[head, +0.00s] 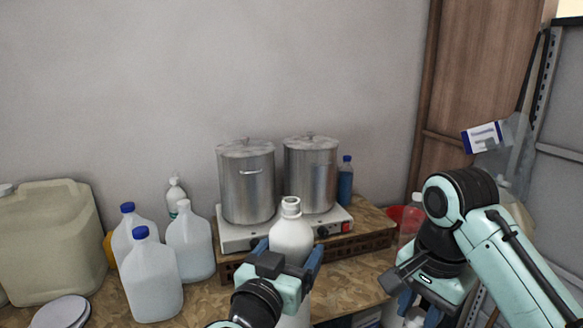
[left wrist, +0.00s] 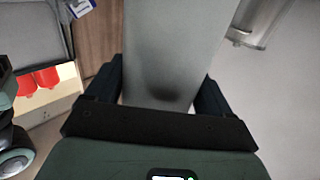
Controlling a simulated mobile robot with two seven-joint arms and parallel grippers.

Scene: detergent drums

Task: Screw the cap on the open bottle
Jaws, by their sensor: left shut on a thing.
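The open bottle (head: 291,236) is white with a bare, uncapped neck on top. It stands roughly upright in front of the hot plate. My left gripper (head: 288,268) is shut on its body, with a finger on either side. In the left wrist view the bottle (left wrist: 172,45) shows as a pale surface between the fingers of the left gripper (left wrist: 160,100). My right gripper (head: 408,300) points downward at the lower right, apart from the bottle. Its fingertips are partly hidden, so I cannot tell what is between them. I cannot make out a loose cap.
Two steel pots (head: 247,185) (head: 312,175) stand on a white hot plate (head: 240,236) behind the bottle. Blue-capped jugs (head: 150,280) and a large beige canister (head: 52,235) stand at the left. A blue bottle (head: 345,182) and a red container (head: 396,214) are at the right.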

